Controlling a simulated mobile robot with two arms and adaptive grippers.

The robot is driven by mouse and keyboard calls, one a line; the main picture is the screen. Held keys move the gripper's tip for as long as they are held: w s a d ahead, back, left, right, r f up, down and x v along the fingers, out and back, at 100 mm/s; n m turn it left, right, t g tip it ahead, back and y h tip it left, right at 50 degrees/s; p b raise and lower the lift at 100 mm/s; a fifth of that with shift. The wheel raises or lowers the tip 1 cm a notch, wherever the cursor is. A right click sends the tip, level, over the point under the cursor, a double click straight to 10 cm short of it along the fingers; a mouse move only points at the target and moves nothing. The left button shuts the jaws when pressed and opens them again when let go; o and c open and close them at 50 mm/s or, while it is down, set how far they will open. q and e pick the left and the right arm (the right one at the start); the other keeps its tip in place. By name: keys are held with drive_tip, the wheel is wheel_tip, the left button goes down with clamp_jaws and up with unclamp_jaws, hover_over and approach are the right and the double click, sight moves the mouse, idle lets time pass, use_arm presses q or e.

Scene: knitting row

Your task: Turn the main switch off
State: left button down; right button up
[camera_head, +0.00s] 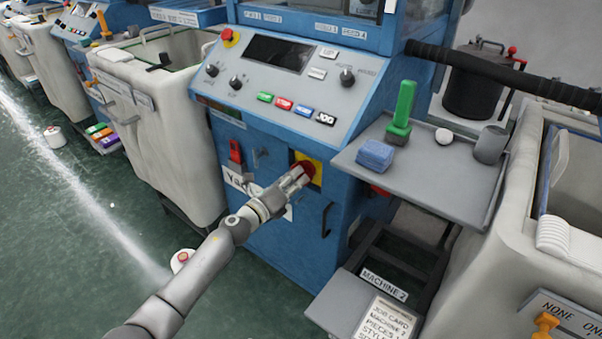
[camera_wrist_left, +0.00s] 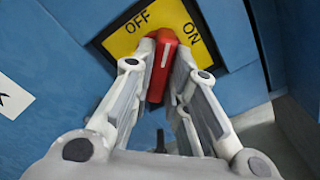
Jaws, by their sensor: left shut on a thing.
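The main switch is a red handle (camera_wrist_left: 161,66) on a yellow plate (camera_wrist_left: 122,43) marked OFF and ON, set in the front of the blue machine (camera_head: 300,225). In the left wrist view the handle stands roughly upright, between the OFF and ON words, its white mark running along it. My left gripper (camera_wrist_left: 163,72) is shut on the handle, one finger on each side. In the head view the red switch (camera_head: 308,168) shows just past my left gripper (camera_head: 298,177), with part of the yellow plate around it. My right gripper is not in view.
A grey side tray (camera_head: 440,175) juts out right of the switch, holding a blue sponge-like block (camera_head: 375,156), a green-handled tool (camera_head: 402,110) and a grey cup (camera_head: 490,145). A dark door handle (camera_head: 326,220) is below right. Pale bins (camera_head: 165,130) stand left.

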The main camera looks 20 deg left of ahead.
use_arm(q)
drive_tip(key=shift+n+p, duration=0.55)
drive_tip(key=shift+n, duration=0.65)
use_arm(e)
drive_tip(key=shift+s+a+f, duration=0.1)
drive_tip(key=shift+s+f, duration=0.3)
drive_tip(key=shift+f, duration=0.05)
use_arm(q)
drive_tip(key=shift+a+n, duration=0.1)
drive_tip(key=shift+n, duration=0.2)
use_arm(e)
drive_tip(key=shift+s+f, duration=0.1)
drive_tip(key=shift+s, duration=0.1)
use_arm(q)
drive_tip(key=shift+n+p, duration=0.4)
drive_tip(key=shift+n, duration=0.4)
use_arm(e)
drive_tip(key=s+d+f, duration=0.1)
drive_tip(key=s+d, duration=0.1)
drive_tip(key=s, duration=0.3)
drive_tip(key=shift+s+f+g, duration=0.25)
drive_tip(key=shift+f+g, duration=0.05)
